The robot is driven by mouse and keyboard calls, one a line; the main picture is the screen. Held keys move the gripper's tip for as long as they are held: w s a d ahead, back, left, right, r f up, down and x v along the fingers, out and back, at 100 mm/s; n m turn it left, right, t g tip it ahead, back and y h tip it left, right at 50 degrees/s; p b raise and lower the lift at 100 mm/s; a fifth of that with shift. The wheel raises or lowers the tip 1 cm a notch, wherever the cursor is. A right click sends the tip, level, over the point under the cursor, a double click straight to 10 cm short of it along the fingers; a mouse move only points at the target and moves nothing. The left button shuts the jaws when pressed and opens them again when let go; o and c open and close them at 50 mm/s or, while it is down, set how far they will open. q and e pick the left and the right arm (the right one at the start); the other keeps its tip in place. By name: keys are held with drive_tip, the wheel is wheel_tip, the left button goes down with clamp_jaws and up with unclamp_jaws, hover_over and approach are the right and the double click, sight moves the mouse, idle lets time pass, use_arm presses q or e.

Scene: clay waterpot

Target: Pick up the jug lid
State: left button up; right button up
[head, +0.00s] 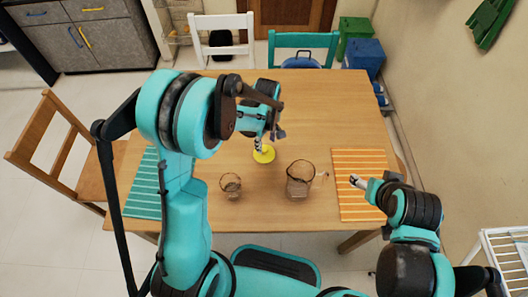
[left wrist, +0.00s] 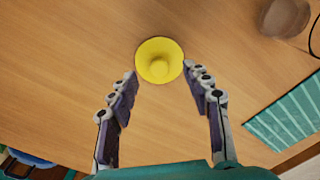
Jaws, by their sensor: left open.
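The yellow round jug lid (head: 265,155) with a raised centre knob lies on the wooden table. My left gripper (head: 260,143) is just over it in the head view. In the left wrist view the lid (left wrist: 150,76) sits between and slightly beyond the two fingertips of my open left gripper (left wrist: 160,72), and nothing is held. A brown see-through jug (head: 300,180) stands upright to the right and nearer. My right gripper (head: 357,181) is over the orange mat; whether its fingers are apart is too small to tell.
A small brown glass (head: 231,186) stands left of the jug. A teal striped mat (head: 141,190) lies at the table's left and an orange striped mat (head: 360,160) at its right. Chairs stand at the left and far sides. The table's far right is clear.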

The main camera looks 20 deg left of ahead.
sight(264, 149)
use_arm(q)
drive_tip(key=f+b, duration=0.1)
drive_tip(key=f, duration=0.1)
drive_tip(key=f+b, duration=0.1)
drive_tip(key=f, duration=0.1)
drive_tip(key=w+a+f+b, duration=0.1)
drive_tip(key=f, duration=0.1)
drive_tip(key=shift+f, duration=0.4)
drive_tip(key=shift+r, duration=0.1)
clamp_jaws()
